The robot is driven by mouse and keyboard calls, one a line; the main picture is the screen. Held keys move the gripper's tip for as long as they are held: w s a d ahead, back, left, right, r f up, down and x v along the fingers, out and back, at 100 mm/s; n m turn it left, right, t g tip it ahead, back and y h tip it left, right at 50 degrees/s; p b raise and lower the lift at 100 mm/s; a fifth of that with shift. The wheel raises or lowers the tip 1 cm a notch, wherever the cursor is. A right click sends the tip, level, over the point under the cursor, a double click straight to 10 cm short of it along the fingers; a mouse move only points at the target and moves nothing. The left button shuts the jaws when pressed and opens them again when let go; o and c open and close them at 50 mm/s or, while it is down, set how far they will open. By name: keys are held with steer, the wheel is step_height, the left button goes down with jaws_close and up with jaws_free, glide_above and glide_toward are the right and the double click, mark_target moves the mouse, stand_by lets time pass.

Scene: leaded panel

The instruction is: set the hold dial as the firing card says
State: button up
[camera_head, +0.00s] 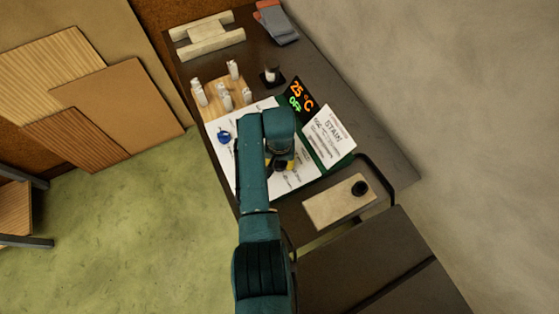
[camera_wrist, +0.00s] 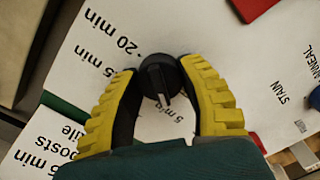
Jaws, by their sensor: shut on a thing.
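The hold dial (camera_wrist: 158,77) is a round black knob with a pale pointer mark, in the wrist view. The mark faces the lower edge of the picture, close to a small "5 min" label between my fingers. My gripper (camera_wrist: 165,85) has its yellow-padded fingers shut on the dial from both sides. In the head view my gripper (camera_head: 282,163) is over the white sheet, and my arm hides most of the dial.
A black display (camera_head: 300,94) reads 25 °C and OFF. Small whitish pieces stand on a wooden board (camera_head: 223,98), and a blue object (camera_head: 224,137) lies on the sheet. A pale block (camera_head: 340,201) with a black knob (camera_head: 359,188) is at the right.

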steer(key=m, duration=0.4)
steer(key=shift+m+p, duration=0.3)
steer(key=shift+p, duration=0.05)
steer(key=m, duration=1)
steer(key=shift+f+m+p, duration=0.1)
steer(key=shift+m+p, duration=0.2)
steer(key=shift+m, duration=0.1)
steer(key=m, duration=0.4)
steer(key=shift+m, duration=0.4)
steer(key=o, duration=1.2)
